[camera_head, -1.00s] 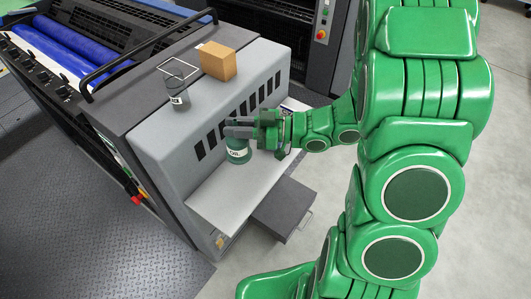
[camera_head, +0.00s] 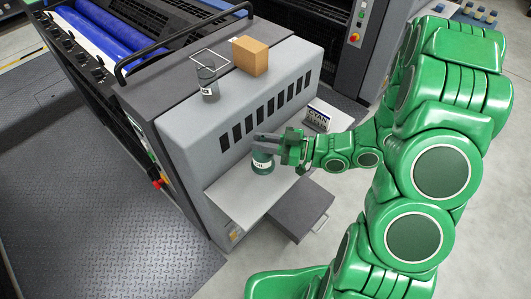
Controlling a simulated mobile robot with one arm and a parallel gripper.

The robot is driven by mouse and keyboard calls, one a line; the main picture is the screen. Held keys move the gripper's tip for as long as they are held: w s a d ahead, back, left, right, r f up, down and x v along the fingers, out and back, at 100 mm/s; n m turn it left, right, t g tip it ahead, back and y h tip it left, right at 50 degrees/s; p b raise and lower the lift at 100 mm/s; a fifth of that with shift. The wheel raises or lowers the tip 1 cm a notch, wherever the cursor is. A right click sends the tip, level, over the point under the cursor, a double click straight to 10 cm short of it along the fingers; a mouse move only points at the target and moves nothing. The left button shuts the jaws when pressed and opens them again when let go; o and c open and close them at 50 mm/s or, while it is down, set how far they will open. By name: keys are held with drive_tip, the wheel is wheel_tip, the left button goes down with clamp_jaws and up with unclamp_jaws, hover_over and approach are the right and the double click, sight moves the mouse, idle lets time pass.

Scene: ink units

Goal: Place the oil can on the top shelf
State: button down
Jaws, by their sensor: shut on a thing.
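The oil can (camera_head: 262,163), green with a white label, hangs from or stands under my gripper (camera_head: 266,143) over the lower grey shelf (camera_head: 240,201). My gripper is shut on its upper part, and its fingers hide the can's top. I cannot tell whether the can's base touches the shelf. The top shelf (camera_head: 178,107) is the machine's flat upper surface, above and left of my gripper. A white square outline (camera_head: 211,57) is marked on it.
A dark labelled canister (camera_head: 208,86) stands at the front edge of the white outline. A cardboard box (camera_head: 250,56) stands to its right. A box labelled CYAN (camera_head: 318,118) is at the far end of the lower shelf. A grey drawer (camera_head: 301,208) juts out below.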

sight(263, 154)
drive_tip(key=shift+f, duration=2.7)
drive_tip(key=shift+f, duration=0.1)
drive_tip(key=c, duration=1)
unclamp_jaws()
drive_tip(key=shift+v, duration=6)
